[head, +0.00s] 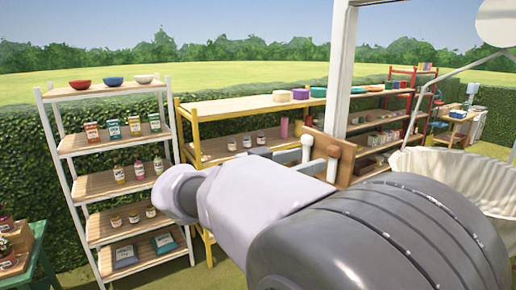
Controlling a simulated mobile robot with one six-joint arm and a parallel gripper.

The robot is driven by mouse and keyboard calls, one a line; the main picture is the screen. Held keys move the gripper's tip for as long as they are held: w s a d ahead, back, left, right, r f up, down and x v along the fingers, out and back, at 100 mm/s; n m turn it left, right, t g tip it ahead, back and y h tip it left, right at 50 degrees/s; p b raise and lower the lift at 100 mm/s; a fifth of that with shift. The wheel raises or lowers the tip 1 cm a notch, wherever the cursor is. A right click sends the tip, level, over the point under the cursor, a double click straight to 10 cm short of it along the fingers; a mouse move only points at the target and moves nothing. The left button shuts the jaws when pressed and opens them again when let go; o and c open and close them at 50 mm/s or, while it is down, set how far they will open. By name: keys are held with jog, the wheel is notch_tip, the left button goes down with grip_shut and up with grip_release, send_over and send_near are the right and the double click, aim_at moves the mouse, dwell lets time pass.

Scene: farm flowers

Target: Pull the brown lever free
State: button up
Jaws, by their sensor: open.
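A brown wooden piece (345,160) shows in the head view, beside the white upright post, just beyond my arm. It looks like a flat board set at an angle; I cannot make out a separate lever shape on it. The fingers are apart. I cannot tell whether they touch the wood. My arm hides the gripper's base and whatever is below.
A white post (342,65) rises behind the gripper. A white shelf (92,148) with bowls, jars and bags stands left, a yellow shelf (187,140) beside it. A green table (38,262) stands at the lower left.

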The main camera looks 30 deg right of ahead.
aim_at(331, 152)
jog(key=d, duration=0.7)
jog(key=shift+w+r+p, duration=0.1)
jog(key=shift+w+p, duration=0.15)
jog(key=shift+p, duration=0.1)
jog(key=shift+w+d, duration=0.2)
jog(key=shift+d, duration=0.05)
grip_shut()
dwell(0.6)
